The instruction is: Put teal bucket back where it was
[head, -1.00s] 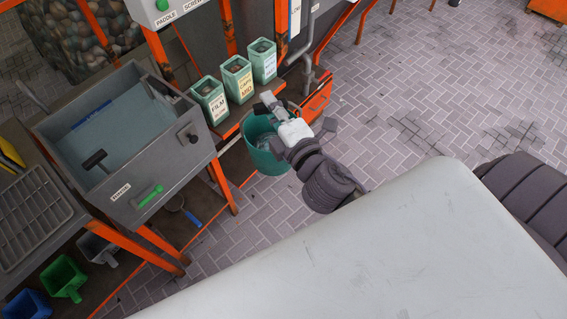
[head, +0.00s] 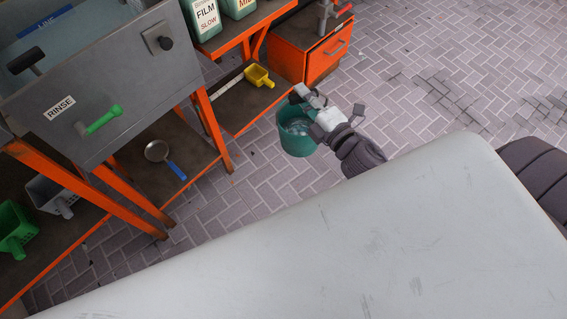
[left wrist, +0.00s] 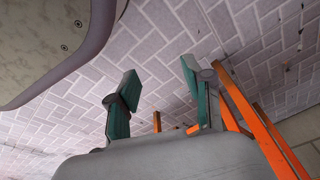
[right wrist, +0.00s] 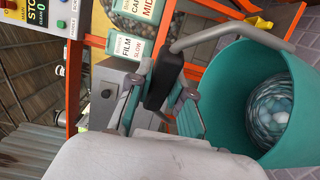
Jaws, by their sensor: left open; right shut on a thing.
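The teal bucket (head: 297,141) hangs from my right gripper (head: 312,98) in the head view, over the brick floor beside the orange-framed bench. In the right wrist view the bucket (right wrist: 225,105) fills the right side, with pale and teal rounded pieces inside. My right gripper (right wrist: 165,95) is shut on the black grip of the bucket's grey handle. The bucket looks roughly upright. My left gripper (left wrist: 160,100) shows in the left wrist view, open and empty, with floor and orange legs beyond it.
A grey rinse tank (head: 85,95) stands on an orange frame at left. A yellow scoop (head: 259,76) and a pan with a blue handle (head: 158,152) lie on lower shelves. An orange cabinet (head: 310,50) stands behind. The brick floor (head: 440,80) at right is clear.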

